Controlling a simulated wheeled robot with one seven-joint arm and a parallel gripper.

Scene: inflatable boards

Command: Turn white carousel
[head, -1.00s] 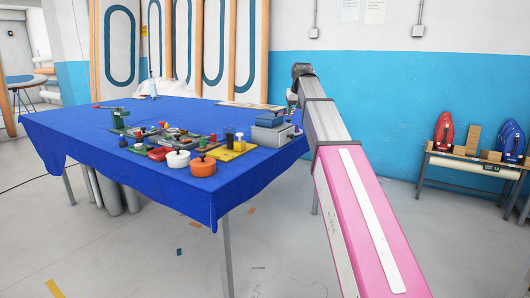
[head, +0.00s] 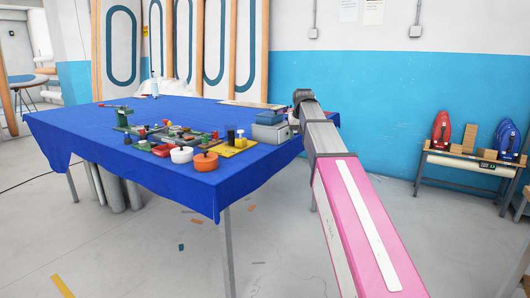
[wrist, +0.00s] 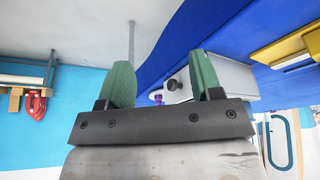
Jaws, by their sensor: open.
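The white carousel (head: 181,155) looks like a small round white drum with a dark knob on top. It stands near the front edge of the blue-covered table (head: 120,150), between an orange drum (head: 205,162) and a red dish (head: 162,151). I cannot make it out in the wrist view. My gripper (wrist: 163,78) shows two green fingers spread apart with nothing held between them. A grey box (wrist: 232,80) with a dark knob and a purple piece shows beyond the fingers. In the head view my arm hides most of the gripper, which is right of the carousel, by the table's right end.
A grey box with a blue top (head: 270,131) and a yellow tray (head: 240,147) stand right of the drums. Several small parts and a green stand (head: 122,118) lie to the left. A wooden bench (head: 465,165) stands against the right wall.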

